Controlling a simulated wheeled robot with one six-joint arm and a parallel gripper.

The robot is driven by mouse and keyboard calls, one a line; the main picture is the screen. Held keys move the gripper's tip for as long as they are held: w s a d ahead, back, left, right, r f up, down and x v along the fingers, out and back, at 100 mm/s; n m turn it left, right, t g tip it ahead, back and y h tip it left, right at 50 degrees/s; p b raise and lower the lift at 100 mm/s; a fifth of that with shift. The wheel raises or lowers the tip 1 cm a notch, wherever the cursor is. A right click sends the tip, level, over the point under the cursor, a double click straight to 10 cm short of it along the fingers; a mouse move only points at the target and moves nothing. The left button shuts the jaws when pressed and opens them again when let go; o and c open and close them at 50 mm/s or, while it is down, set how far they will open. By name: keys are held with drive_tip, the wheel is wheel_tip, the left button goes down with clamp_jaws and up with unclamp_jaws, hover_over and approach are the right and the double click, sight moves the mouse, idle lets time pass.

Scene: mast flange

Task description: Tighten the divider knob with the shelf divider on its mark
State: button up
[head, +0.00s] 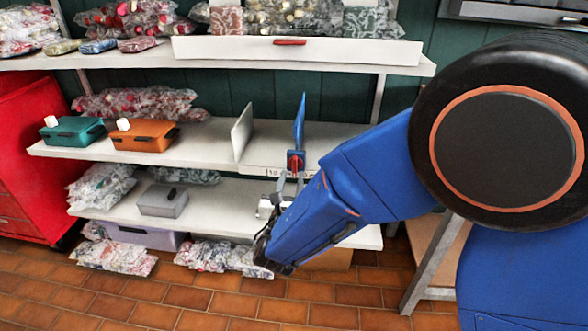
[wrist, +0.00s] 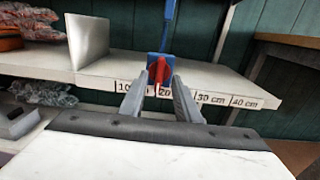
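The shelf divider (head: 299,121) is a thin blue upright plate on the middle shelf in the head view. In the wrist view only its lower part (wrist: 169,17) shows. The red divider knob (head: 292,162) sits on a blue block at the shelf's front edge; it also shows in the wrist view (wrist: 158,70), its handle roughly upright. The block stands over the scale label (wrist: 165,92) reading 20; the exact mark is hidden. My gripper (wrist: 159,80) is open, its two grey fingers just below and in front of the knob, one to each side, with nothing visibly gripped.
A white upright plate (head: 242,132) stands left of the blue divider. Teal (head: 73,131) and orange (head: 144,135) boxes sit farther left. The upper shelf (head: 300,51) overhangs. Labels 30 cm and 40 cm run right along a clear stretch of shelf.

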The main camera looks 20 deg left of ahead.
sight(294, 167)
drive_tip(key=shift+x, duration=2.75)
clamp_jaws()
